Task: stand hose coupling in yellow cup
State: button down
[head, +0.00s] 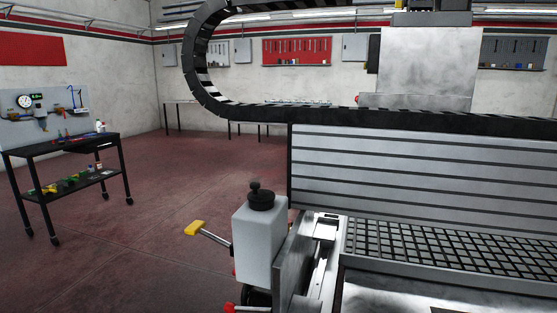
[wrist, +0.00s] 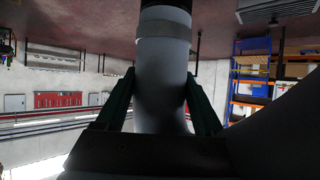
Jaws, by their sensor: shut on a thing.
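My gripper (wrist: 160,73) shows only in the wrist view, with its two dark fingers rising on either side of a grey cylinder. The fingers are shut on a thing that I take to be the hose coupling. Its outline is hard to make out. The cylinder has a band near the top, and I cannot tell whether it is the coupling or part of my own arm. No yellow cup can be made out in either view. The head view does not show my gripper.
A machine with a slatted panel (head: 420,175) and a metal grid table (head: 455,250) fills the right of the head view. A black cart (head: 65,146) stands left. Open red floor (head: 160,200) lies between.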

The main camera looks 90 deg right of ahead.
dwell(0.8)
jog(key=shift+s+d+f+b, duration=0.25)
jog(key=shift+s+d+b, duration=0.05)
jog(key=s+d+f+m+g+b, duration=0.3)
jog(key=s+d+b, duration=0.1)
jog(key=s, duration=0.3)
jog(key=s+d+f+m+g+h+b, duration=0.1)
jog(key=s+d+f+m+g+b, duration=0.2)
jog(key=s, duration=0.4)
jog(key=shift+s+d+f+b, duration=0.2)
jog(key=shift+d+f+b, duration=0.4)
jog(key=shift+d+f, duration=0.15)
jog(key=shift+a+f, duration=0.1)
jog(key=shift+f+b, duration=2.1)
jog(key=shift+f, duration=1.05)
jog(key=shift+h, duration=0.3)
grip_release()
jog(key=shift+f, duration=0.1)
